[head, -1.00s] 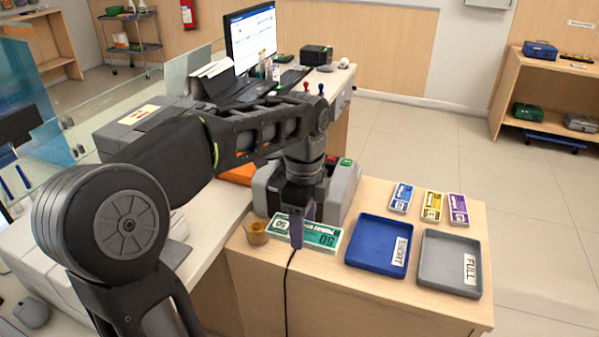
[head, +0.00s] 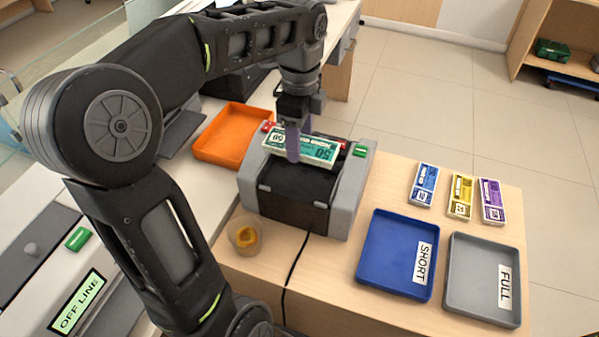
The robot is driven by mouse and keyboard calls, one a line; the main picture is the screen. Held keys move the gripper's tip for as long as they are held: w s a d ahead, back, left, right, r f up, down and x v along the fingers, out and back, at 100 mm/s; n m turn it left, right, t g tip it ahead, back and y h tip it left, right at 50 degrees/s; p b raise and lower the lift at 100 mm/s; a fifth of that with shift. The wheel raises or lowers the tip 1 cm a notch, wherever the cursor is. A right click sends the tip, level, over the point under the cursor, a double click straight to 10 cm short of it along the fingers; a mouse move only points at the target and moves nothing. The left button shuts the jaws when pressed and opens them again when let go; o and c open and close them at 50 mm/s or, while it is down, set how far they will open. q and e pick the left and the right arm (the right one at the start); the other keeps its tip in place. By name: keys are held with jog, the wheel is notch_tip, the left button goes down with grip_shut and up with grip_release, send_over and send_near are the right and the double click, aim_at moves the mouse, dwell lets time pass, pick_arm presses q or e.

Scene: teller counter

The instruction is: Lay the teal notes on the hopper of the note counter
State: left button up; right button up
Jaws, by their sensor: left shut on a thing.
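The teal notes (head: 318,149) are a banded bundle in my left gripper (head: 292,148), which is shut on them from above. They are over the top rear of the grey note counter (head: 343,198), at its hopper. I cannot tell whether they touch the hopper or hang just above it. The gripper hides part of the bundle and of the hopper behind it. The counter's dark front face shows below the notes. My right gripper is not in view.
An orange tray (head: 204,151) lies left of the counter. A blue SHORT tray (head: 375,277) and a grey FULL tray (head: 462,290) lie to the right, with blue (head: 424,184), yellow (head: 461,195) and purple (head: 491,201) notes behind them. A small cup (head: 238,246) and a black cable are in front.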

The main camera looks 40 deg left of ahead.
pick_arm(q)
send_over(300, 182)
jog(key=shift+f, duration=3.2)
jog(key=shift+f, duration=1.85)
jog(key=shift+f, duration=0.15)
jog(key=o, duration=1.4)
jog(key=shift+o, duration=0.2)
notch_tip(300, 182, up, 12)
jog(key=shift+r, duration=0.2)
